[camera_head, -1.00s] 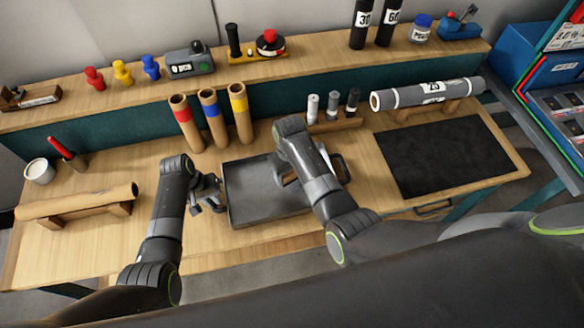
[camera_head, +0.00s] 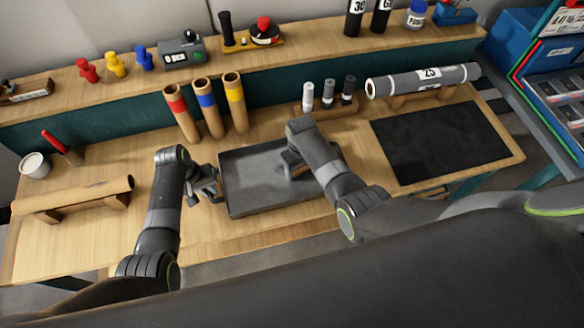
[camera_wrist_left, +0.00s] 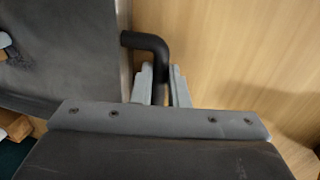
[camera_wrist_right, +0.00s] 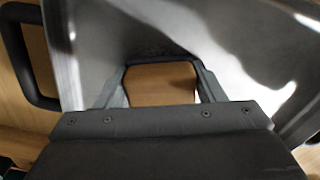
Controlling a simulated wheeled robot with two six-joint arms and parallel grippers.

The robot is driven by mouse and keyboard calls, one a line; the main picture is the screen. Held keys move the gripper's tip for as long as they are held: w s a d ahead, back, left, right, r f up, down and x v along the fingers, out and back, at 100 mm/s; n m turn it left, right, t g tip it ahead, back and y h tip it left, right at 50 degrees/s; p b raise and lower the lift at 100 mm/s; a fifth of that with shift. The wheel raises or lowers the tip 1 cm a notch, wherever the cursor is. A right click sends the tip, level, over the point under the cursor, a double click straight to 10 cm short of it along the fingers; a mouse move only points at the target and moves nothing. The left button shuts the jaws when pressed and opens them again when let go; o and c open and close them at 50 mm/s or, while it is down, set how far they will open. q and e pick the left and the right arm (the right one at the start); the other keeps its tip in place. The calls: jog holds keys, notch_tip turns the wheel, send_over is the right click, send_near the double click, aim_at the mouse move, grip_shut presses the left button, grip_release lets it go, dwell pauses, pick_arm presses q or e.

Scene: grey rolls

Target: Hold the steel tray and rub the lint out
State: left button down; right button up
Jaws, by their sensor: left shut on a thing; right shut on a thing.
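The dark grey steel tray (camera_head: 250,203) lies flat on the wooden bench, with raised rims. My left gripper (camera_head: 212,192) is at its left side, shut on the black bent tray handle (camera_wrist_left: 150,43), which passes between the fingers in the left wrist view. My right gripper (camera_wrist_right: 160,85) is shut on a brown block with a dark edge (camera_wrist_right: 160,84), over the tray's interior. In the head view my right arm hides part of the block and tray. The tray's other black handle (camera_wrist_right: 22,55) shows in the right wrist view.
Red, blue and yellow-banded tubes (camera_head: 209,110) stand behind the tray. A rack of small cylinders (camera_head: 327,106) is behind it to the right. A black mat (camera_head: 440,140) lies right, below a grey roll (camera_head: 424,82). A brown roll on a stand (camera_head: 72,196) lies left.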

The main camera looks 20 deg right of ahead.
jog(key=shift+s+a, duration=0.1)
jog(key=shift+a, duration=2.05)
jog(key=shift+w, duration=0.55)
jog(key=shift+w+d+f, duration=0.1)
jog(key=shift+d+f, duration=0.05)
jog(key=shift+d, duration=2.1)
jog(key=shift+a+r, duration=0.2)
jog(key=shift+a, duration=2.1)
notch_tip(320, 180, up, 8)
jog(key=shift+d, duration=0.15)
jog(key=shift+d+r, duration=0.1)
